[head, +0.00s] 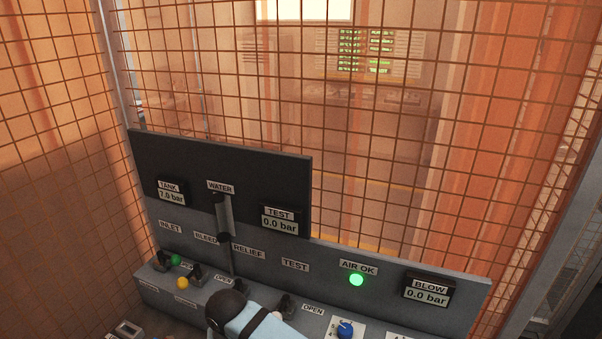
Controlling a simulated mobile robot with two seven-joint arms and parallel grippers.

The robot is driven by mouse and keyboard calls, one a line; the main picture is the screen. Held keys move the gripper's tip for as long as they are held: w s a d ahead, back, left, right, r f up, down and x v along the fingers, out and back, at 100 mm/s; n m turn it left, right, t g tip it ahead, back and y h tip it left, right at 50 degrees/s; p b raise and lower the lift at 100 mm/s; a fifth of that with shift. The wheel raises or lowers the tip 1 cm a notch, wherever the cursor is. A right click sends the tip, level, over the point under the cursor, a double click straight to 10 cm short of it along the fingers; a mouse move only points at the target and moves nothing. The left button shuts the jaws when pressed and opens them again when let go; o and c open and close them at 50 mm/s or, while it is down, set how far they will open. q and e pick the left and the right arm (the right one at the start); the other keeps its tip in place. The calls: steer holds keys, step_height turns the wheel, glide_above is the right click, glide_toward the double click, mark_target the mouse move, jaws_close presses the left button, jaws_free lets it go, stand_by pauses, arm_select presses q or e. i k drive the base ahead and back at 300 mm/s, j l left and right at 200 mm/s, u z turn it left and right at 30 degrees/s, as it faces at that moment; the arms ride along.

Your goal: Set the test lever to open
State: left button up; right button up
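The TEST label (295,265) is on the sloping grey face of the control panel. Below it, a small dark lever (287,304) stands on the shelf, partly hidden by a light-blue and black part that looks like one of my arm links. An OPEN label (313,310) lies to the right of this lever. I cannot tell which way the lever is set. The TEST gauge (280,220) reads 0.0 bar. No gripper fingers show in the head view, and nothing visible touches the lever.
More dark levers stand at left under INLET (170,227) and BLEED (205,238). Green and yellow knobs are beside them. A blue knob (345,329) is at right, below the lit green AIR OK lamp (356,280). The BLOW gauge (428,291) reads 0.0 bar. Wire mesh stands behind the panel.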

mark_target(286, 298)
steer(key=k, duration=1.4)
